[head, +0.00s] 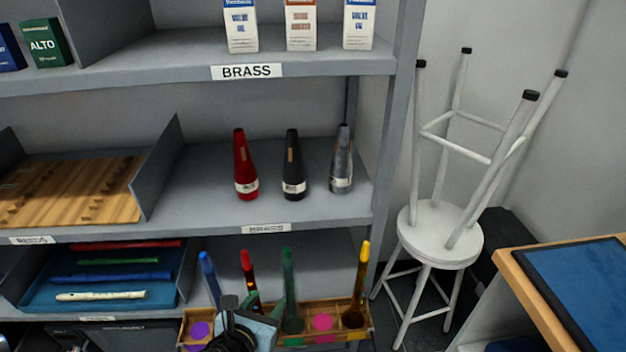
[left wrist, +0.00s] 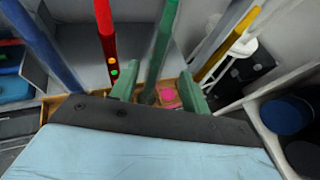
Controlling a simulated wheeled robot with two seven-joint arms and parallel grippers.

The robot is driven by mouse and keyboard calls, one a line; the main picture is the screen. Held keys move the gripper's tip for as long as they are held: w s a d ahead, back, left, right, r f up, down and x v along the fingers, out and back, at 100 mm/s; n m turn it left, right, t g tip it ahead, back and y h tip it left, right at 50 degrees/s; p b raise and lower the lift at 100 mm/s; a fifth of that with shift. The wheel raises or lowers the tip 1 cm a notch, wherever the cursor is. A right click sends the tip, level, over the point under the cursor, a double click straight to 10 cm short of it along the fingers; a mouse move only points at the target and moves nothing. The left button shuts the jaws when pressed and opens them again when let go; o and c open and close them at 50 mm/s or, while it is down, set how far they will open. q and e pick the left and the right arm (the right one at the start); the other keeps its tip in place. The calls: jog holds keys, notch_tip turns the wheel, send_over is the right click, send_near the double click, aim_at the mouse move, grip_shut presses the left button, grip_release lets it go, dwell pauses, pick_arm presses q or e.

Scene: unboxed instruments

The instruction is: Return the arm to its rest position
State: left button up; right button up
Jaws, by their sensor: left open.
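My left gripper (head: 262,306) is low in the head view, in front of a wooden rack (head: 372,322). In the left wrist view its two green fingers (left wrist: 160,88) are apart, with a green recorder (left wrist: 163,45) rising between or just beyond them; I cannot tell whether they touch it. The green recorder (head: 288,285) stands upright in the rack. A blue recorder (head: 209,275), a red one (head: 248,272) and a yellow one (head: 362,270) also stand there. My gripper hides part of the rack and the lower red recorder. My right gripper is not in view.
Shelves (head: 300,70) rise behind the rack, with three mutes (head: 292,170) on the middle one. A blue tray (head: 60,297) of recorders lies left. White stools (head: 432,230) are stacked right, near a table with a blue mat (head: 580,285).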

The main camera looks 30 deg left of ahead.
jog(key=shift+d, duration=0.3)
